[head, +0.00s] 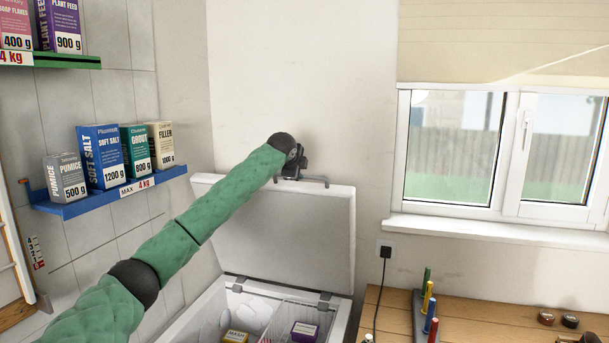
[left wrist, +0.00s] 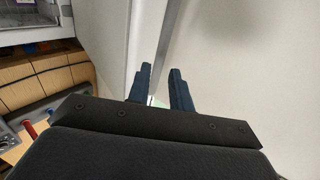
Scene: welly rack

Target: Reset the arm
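My left arm reaches from the lower left of the head view to the top edge of the raised lid (head: 300,235) of a white chest freezer (head: 195,318). My left gripper (head: 299,164) is at that top edge, just by the grey lid handle (head: 314,181). In the left wrist view its two dark fingers (left wrist: 162,78) stand apart with a gap between them, and I see nothing clamped there. Whether the gripper touches the handle or lid is not clear. My right gripper is in neither view.
Inside the freezer are a wire basket (head: 285,318) and several packets. A blue shelf (head: 85,202) with boxes hangs at left, below a green shelf (head: 70,61). A wooden worktop (head: 480,315) with coloured pegs stands at right, under a window (head: 455,150).

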